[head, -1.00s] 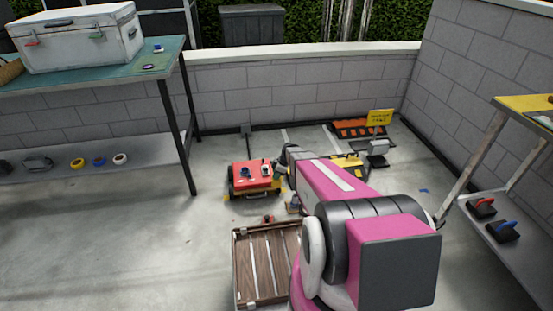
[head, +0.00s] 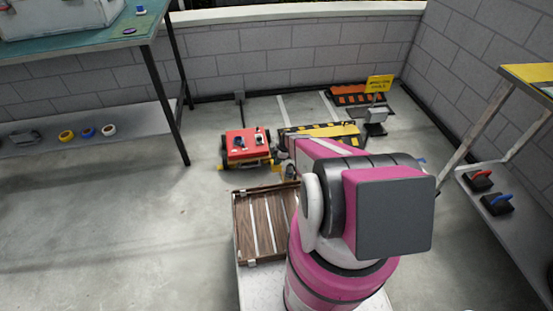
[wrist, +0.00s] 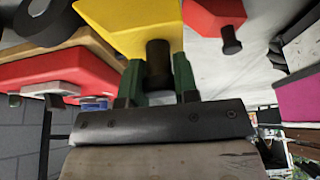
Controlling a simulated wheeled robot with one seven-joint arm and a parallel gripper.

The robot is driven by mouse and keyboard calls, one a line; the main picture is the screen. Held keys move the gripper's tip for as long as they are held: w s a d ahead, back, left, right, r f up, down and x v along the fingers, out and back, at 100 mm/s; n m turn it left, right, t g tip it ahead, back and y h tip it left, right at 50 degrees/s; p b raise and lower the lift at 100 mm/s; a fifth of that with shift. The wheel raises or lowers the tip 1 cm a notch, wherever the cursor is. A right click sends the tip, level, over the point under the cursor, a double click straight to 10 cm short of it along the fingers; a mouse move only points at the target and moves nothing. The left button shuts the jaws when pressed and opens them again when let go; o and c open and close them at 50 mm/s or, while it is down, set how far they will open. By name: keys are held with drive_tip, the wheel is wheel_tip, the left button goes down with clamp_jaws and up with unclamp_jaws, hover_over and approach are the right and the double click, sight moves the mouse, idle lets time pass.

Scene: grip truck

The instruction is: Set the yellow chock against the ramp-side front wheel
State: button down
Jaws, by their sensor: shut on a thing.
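The yellow chock (wrist: 125,25) fills the top middle of the wrist view. My gripper (wrist: 160,85) has green fingers, one on each side of the chock's black knob, and is shut on it. The red truck (head: 247,146) stands on the floor left of the striped ramp (head: 325,131) in the head view. A red body (wrist: 62,75), likely the truck, shows close to the left of my gripper in the wrist view. In the head view my arm hides the gripper. I cannot tell whether the chock touches a wheel.
A red block with a black knob (wrist: 213,14) is close at the wrist view's upper right. A wooden slatted tray (head: 243,225) lies before my arm. A yellow sign (head: 380,84) stands behind the ramp. A workbench (head: 160,25) is left; floor between is clear.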

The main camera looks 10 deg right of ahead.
sight(276, 169)
drive_tip(key=shift+f, duration=4.25)
drive_tip(key=shift+w+r, duration=0.1)
drive_tip(key=shift+w, duration=1.9)
drive_tip(key=c, duration=0.8)
unclamp_jaws()
drive_tip(key=shift+f, duration=0.2)
drive_tip(key=v, duration=1.1)
drive_tip(key=shift+a, duration=0.1)
